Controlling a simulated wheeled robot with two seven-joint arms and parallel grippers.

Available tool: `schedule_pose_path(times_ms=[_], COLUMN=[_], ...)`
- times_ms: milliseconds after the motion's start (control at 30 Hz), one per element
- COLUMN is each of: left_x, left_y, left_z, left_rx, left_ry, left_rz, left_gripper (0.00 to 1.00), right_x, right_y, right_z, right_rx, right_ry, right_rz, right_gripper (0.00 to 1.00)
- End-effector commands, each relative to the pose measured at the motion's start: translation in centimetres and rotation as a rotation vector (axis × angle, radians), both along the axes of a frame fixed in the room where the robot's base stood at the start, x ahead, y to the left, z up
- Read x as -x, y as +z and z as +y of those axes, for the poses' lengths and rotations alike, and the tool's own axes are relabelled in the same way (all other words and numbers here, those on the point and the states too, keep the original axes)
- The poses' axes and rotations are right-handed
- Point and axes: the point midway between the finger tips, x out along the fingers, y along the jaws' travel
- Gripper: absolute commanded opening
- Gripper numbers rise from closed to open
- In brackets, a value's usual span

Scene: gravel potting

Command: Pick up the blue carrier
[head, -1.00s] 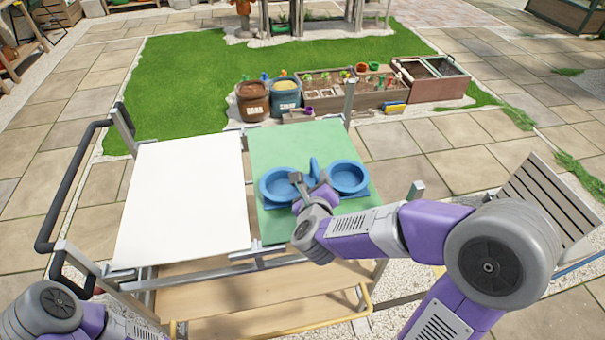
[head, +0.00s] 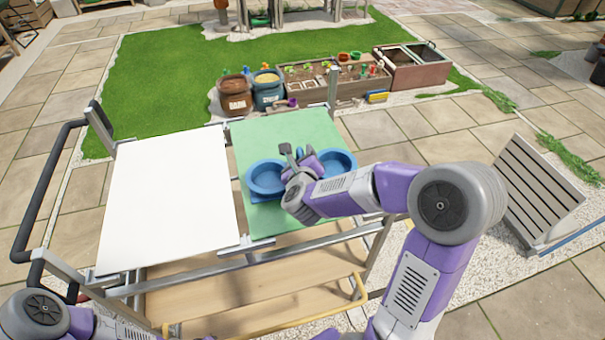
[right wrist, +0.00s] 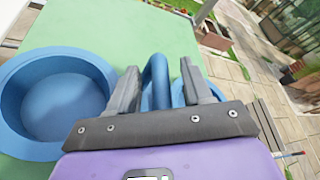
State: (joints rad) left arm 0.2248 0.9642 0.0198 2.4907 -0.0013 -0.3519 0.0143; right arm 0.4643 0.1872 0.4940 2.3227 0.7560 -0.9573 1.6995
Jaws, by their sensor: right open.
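The blue carrier (head: 265,178) rests on the green mat (head: 262,135) on the right half of the cart top. It has two round cups with an upright handle between them. My right gripper (head: 298,153) is over the middle of the carrier and hides much of it in the head view. In the right wrist view, the open jaws (right wrist: 160,90) stand on either side of the blue handle (right wrist: 156,82); I cannot tell whether they touch it. The left cup (right wrist: 55,100) is clear in that view, the other mostly hidden. My left gripper is out of view; only part of its arm shows.
A white panel (head: 170,195) covers the left half of the cart top and is bare. A black push handle (head: 40,190) is on the cart's left. Planter boxes (head: 335,88) and two sacks (head: 236,101) stand beyond the cart. A slatted panel (head: 535,190) stands at right.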

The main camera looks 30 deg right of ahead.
Motion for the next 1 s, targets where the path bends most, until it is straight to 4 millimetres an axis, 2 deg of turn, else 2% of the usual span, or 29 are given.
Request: schedule_pose_path(times_ms=[33, 333, 767, 867, 1000], left_x=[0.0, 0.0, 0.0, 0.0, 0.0], left_y=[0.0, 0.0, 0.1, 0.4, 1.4], left_z=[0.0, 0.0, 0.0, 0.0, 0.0], left_rx=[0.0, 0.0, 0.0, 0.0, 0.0], left_ry=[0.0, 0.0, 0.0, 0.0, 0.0], left_rz=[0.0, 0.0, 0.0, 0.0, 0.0], left_gripper=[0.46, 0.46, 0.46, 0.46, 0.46], right_x=[0.0, 0.0, 0.0, 0.0, 0.0], right_y=[0.0, 0.0, 0.2, 1.2, 4.0], right_z=[0.0, 0.0, 0.0, 0.0, 0.0], right_rx=[0.0, 0.0, 0.001, 0.002, 0.002], right_ry=[0.0, 0.0, 0.0, -0.002, -0.002], right_rz=[0.0, 0.0, -0.001, -0.003, -0.007], right_gripper=[0.47, 0.01, 0.0, 0.0, 0.0])
